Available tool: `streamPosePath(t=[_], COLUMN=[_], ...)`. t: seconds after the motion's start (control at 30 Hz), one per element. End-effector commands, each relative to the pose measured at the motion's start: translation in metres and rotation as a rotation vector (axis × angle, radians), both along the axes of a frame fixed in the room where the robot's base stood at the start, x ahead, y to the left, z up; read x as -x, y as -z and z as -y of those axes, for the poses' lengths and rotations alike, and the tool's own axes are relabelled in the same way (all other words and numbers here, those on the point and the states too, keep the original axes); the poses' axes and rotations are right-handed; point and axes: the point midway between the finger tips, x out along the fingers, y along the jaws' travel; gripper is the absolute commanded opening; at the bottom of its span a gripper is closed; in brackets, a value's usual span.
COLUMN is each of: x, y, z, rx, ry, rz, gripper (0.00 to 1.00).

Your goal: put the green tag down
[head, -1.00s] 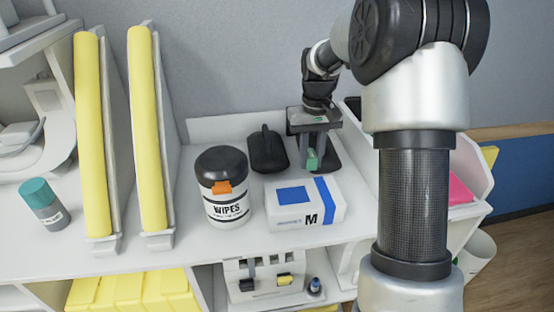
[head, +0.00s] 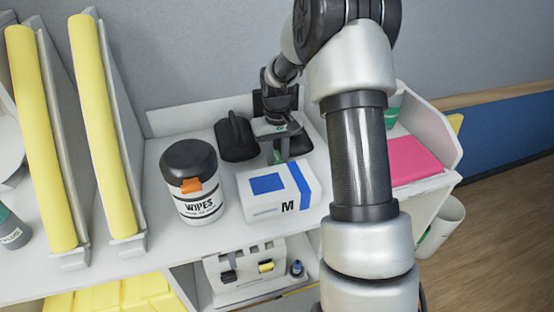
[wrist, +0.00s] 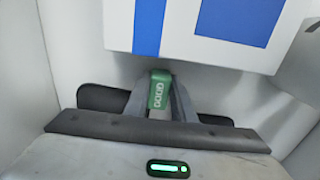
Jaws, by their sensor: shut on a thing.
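My gripper (head: 279,160) is shut on the green tag (wrist: 158,90), which shows pale lettering in the wrist view. The tag is held between the two grey fingers. In the head view only a small bit of green (head: 278,155) shows. The gripper is low over the white shelf top, just behind the white box with blue patches (head: 268,207). That box also fills the top of the wrist view (wrist: 195,30). I cannot tell whether the tag touches the shelf.
A wipes tub (head: 191,185) and a black rounded object (head: 236,137) stand left of the gripper. A pink item (head: 412,160) lies in a white-walled bay at right. Yellow-edged upright panels (head: 93,125) stand at left. A white bin (head: 443,226) is below right.

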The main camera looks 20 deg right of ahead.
Motion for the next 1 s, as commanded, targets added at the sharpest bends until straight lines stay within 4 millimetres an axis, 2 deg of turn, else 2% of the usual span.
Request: streamPosePath(t=[0.37,0.4,0.5,0.77,0.9,1.0], x=[0.000,0.000,0.000,0.000,-0.001,-0.001], y=[0.007,0.006,0.005,0.005,-0.004,-0.020], z=[0.000,0.000,0.000,0.000,0.000,0.000], rx=[0.000,0.000,0.000,0.000,0.001,0.001], ry=[0.000,0.000,0.000,0.000,0.000,0.001], rz=[0.001,0.001,0.001,0.001,0.004,0.005], gripper=[0.01,0.28,0.41,0.41,0.41,0.41])
